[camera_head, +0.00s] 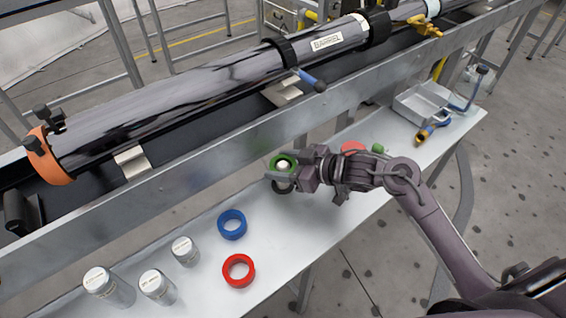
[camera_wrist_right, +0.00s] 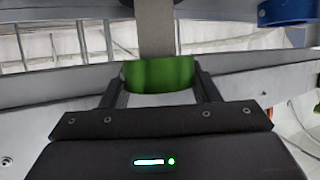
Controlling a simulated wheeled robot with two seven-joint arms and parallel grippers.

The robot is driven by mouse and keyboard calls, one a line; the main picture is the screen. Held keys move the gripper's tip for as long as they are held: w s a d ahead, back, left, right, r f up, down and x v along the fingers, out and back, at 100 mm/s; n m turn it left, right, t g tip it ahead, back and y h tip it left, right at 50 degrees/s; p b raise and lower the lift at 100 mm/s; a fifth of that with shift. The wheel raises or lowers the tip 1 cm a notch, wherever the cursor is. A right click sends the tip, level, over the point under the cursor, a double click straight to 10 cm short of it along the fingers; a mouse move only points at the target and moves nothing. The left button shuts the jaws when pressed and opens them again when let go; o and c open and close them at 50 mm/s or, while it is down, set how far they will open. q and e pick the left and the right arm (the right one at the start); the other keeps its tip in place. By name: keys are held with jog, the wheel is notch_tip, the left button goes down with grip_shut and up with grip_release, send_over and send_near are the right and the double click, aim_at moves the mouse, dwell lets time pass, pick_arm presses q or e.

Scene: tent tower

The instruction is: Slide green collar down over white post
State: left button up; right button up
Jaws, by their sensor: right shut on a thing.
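The green collar (camera_head: 285,158) is between the fingers of my right gripper (camera_head: 285,172), above the metal shelf. The pale top of the white post (camera_head: 283,166) shows inside the collar's ring, so the collar appears to be around the post near its top. In the right wrist view the green collar (camera_wrist_right: 160,74) is pinched between the two dark fingers. The pale post (camera_wrist_right: 157,30) runs up the picture from the collar. My left gripper is not in view.
A blue ring (camera_head: 232,224) and a red ring (camera_head: 239,270) lie on the shelf (camera_head: 190,285). Several lidded jars (camera_head: 157,286) stand at its left. A long barrel (camera_head: 190,95) runs behind. A metal tray (camera_head: 420,106) sits at the right.

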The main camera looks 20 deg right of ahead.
jog(key=shift+f+b, duration=1)
jog(key=shift+f, duration=0.8)
jog(key=o, duration=1.1)
jog(key=shift+r, duration=0.15)
